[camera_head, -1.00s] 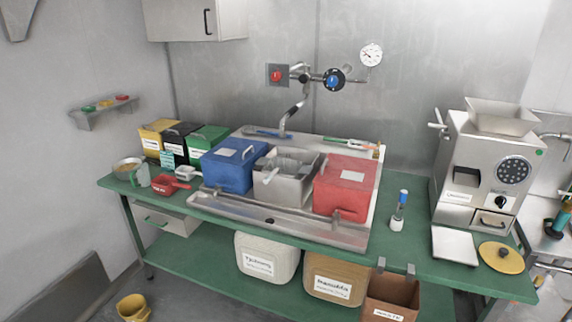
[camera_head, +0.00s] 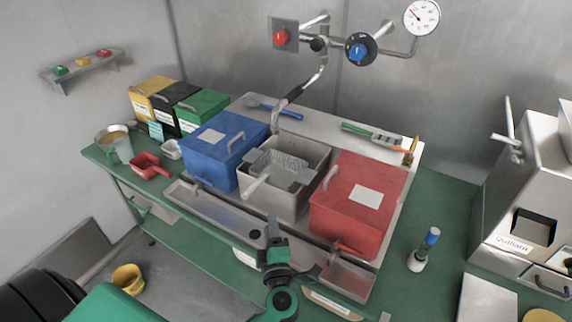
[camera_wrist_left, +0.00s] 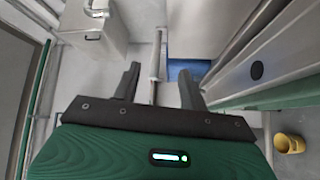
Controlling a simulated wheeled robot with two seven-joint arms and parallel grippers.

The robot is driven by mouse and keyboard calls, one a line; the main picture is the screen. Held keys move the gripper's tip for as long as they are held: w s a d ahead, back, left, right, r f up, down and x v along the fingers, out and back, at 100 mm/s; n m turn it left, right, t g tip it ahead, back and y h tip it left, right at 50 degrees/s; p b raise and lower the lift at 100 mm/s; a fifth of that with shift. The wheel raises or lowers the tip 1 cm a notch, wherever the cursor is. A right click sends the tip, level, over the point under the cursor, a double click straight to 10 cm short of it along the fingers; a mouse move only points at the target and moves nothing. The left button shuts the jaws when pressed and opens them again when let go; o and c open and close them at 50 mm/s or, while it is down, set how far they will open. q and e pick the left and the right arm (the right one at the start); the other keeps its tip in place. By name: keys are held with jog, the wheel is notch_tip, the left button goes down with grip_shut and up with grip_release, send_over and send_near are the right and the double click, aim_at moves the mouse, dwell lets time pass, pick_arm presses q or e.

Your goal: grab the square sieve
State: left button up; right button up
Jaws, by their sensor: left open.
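The square sieve (camera_head: 288,165) is a grey metal mesh basket with a pale handle. It sits in the top of the open grey metal bin (camera_head: 285,203), between the blue and red bins. The handle points toward the front left. My left gripper (camera_head: 274,230) is in front of the bench's front ledge, nearer to me than the sieve and apart from it. In the left wrist view its two dark fingers (camera_wrist_left: 159,88) are spread with nothing held between them. I cannot make out the sieve in that view. My right gripper is not in view.
The lidded blue bin (camera_head: 222,158) and red bin (camera_head: 352,222) flank the grey bin closely. The metal ledge (camera_head: 222,212) runs along the front. A blue-capped bottle (camera_head: 424,250) and a grinder (camera_head: 530,210) stand at right. Taps (camera_head: 345,45) hang behind.

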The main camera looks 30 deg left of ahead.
aim_at(259, 185)
pick_arm(q)
jog(key=p+x, duration=0.1)
jog(key=x, duration=0.2)
jog(key=p+x, duration=0.1)
jog(key=x, duration=0.2)
jog(key=r+p+x, duration=0.1)
jog(key=x, duration=0.2)
jog(key=shift+a+r, duration=0.1)
jog(key=shift+a, duration=0.3)
jog(key=p+x, duration=0.1)
jog(key=x, duration=0.3)
jog(key=shift+a+p, duration=0.4)
jog(key=shift+a, duration=0.1)
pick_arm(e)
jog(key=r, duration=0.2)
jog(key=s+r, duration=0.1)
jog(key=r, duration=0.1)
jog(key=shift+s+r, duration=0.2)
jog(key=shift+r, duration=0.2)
pick_arm(q)
jog(key=shift+s+d, duration=0.1)
grip_shut()
